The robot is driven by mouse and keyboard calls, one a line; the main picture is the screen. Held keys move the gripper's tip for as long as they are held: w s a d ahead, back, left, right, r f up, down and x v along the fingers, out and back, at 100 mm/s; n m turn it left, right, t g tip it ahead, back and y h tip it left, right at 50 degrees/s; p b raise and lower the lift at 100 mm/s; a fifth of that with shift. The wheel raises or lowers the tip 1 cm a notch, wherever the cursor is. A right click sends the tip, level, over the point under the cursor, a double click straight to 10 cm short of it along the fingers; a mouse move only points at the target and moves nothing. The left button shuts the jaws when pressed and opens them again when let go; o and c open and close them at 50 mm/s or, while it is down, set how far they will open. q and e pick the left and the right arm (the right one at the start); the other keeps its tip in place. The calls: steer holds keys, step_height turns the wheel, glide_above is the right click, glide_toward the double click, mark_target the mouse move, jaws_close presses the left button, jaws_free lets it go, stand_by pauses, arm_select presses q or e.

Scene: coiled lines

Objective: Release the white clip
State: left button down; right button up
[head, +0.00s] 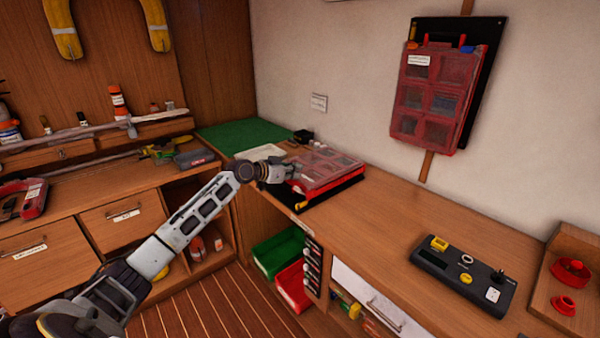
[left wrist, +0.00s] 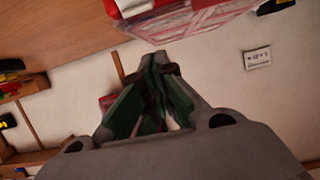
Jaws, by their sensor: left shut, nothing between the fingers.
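A red case with clear windows (head: 330,168) lies on a black board on the wooden bench. My left gripper (head: 290,172) is at the left edge of the case, shut and empty. In the left wrist view the fingertips (left wrist: 150,75) are below the case in the picture, apart from it, with green pads showing. A small white piece (left wrist: 133,7) on the red case may be the white clip; I cannot tell whether it is fastened. A yellow clip (head: 300,205) shows at the front corner of the case. My right gripper is not in view.
A similar red case (head: 425,108) hangs on a black board on the wall. A green mat (head: 235,134) lies on the back corner of the bench. A black panel with fittings (head: 465,277) is at the right. The bench between is clear.

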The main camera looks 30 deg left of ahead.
arm_select(q)
steer(key=v, duration=0.5)
steer(key=shift+s+r, duration=0.15)
steer(key=shift+s, duration=0.1)
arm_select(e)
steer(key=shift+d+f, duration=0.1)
arm_select(q)
steer(key=shift+a, duration=0.1)
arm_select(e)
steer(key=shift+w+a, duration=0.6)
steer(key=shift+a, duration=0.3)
